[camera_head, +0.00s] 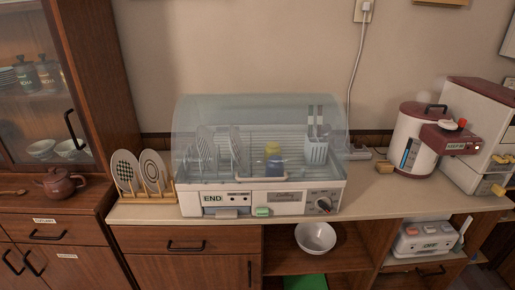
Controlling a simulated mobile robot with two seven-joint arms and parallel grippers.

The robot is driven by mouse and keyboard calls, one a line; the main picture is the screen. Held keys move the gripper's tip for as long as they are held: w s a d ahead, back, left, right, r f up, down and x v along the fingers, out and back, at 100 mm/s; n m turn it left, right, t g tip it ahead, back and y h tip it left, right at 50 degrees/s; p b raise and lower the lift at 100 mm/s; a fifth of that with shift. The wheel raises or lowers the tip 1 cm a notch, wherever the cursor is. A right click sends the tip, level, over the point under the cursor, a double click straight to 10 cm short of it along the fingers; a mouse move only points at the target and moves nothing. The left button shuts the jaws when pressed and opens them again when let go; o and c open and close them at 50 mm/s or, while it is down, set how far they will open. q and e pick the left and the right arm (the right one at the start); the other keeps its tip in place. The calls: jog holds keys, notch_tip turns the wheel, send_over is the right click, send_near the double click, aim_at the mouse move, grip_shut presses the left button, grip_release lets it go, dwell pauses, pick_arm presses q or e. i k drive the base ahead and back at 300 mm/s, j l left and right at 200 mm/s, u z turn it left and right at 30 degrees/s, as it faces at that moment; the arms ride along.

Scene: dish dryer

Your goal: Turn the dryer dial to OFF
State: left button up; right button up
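The dish dryer (240,197) stands on the counter in the middle of the head view, with its clear domed lid (262,112) down over the rack. The dial (323,204) is a round knob at the right end of its front panel. The dial's exact pointer direction is too small to tell. A sign reading END (212,198) shows at the left of the panel, and a green button or tab (262,211) sits near the middle. Neither of my grippers is in view.
Plates stand in a wooden rack (150,190) left of the dryer. A white bowl (315,237) sits on the shelf below. The counter in front of the dryer is narrow; counter right of it (372,195) is clear.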

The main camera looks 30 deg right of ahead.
aim_at(323, 202)
jog(key=z, duration=1.4)
